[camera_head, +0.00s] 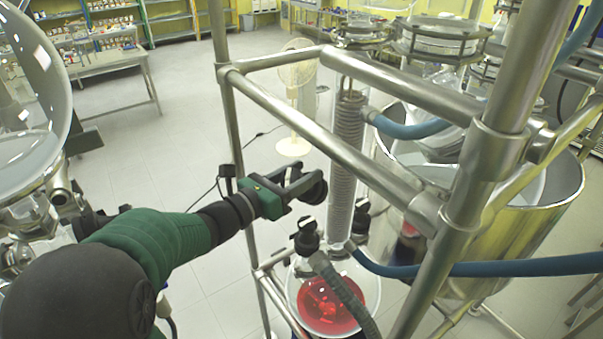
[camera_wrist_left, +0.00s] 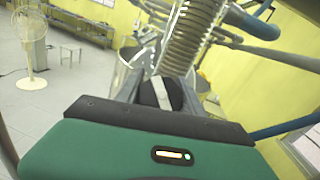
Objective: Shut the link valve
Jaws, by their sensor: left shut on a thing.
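My left gripper (camera_head: 300,187) reaches in from the left to the steel frame, just left of the coiled glass condenser (camera_head: 343,160). It is shut on a dark part that looks like the black handle of the link valve. In the left wrist view, a round black knob with a pale bar across it, seemingly the link valve (camera_wrist_left: 161,93), sits just beyond my green gripper body. My right gripper is not in view.
A glass flask with red liquid (camera_head: 332,305) stands below the gripper. Steel frame bars (camera_head: 320,135) cross close to my arm. Blue hoses (camera_head: 480,269) run to the right, beside a large steel vessel (camera_head: 520,235). A fan (camera_head: 294,75) stands behind on open floor.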

